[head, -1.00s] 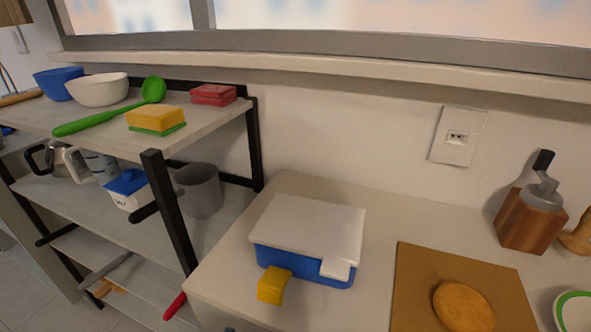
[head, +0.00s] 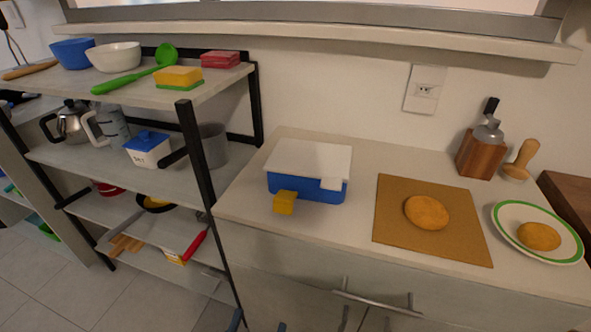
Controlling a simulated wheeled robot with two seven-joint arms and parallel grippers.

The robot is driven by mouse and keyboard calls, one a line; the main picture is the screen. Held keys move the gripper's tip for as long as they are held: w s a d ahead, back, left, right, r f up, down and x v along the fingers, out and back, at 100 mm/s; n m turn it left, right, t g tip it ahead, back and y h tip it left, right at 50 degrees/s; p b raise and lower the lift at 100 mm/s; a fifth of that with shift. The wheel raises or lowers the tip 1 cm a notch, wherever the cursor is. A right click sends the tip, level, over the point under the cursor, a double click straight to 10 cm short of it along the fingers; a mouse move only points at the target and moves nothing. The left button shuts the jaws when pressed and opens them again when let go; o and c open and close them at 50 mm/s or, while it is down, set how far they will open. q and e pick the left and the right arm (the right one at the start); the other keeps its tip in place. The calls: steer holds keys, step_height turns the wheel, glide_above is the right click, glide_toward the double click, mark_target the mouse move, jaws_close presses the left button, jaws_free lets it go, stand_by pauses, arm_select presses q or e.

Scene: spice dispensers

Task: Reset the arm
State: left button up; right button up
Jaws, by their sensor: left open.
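Only small dark blue-grey tips of my left gripper (head: 258,323) show at the bottom edge, low in front of the counter and beside the shelf leg. The tips are apart, with nothing seen between them. The rest of my left arm is out of frame. My right gripper is not in view. The tips are clear of the blue box with a white lid (head: 308,172) and its yellow block (head: 285,202) on the counter (head: 250,205).
A rack (head: 190,150) with bowls, sponges, a pot and a kettle stands at the left. Drawer handles (head: 375,302) stick out below.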

arm_select(q)
steer(key=s+a+f+g+y+p, duration=0.1)
steer(key=s+a+f+g+p, duration=0.3)
steer(key=f, duration=0.7)
steer(key=s+f+g+y+p, duration=0.1)
steer(key=f+g+p, duration=0.1)
steer(key=f+g, duration=0.7)
steer(key=s+a+f+g+y+p, duration=0.2)
steer(key=s+a+f+g, duration=0.1)
steer(key=s, duration=0.4)
steer(key=s+a+f+n+g+y+p, duration=0.1)
steer(key=s+a+f+g+p, duration=0.1)
steer(key=s+a+f, duration=0.3)
steer(key=s+f+g, duration=0.1)
steer(key=s+f, duration=0.1)
steer(key=s, duration=0.1)
steer(key=shift+s+a+f+y, duration=0.15)
steer(key=shift+a+y, duration=0.15)
steer(key=shift+y, duration=0.1)
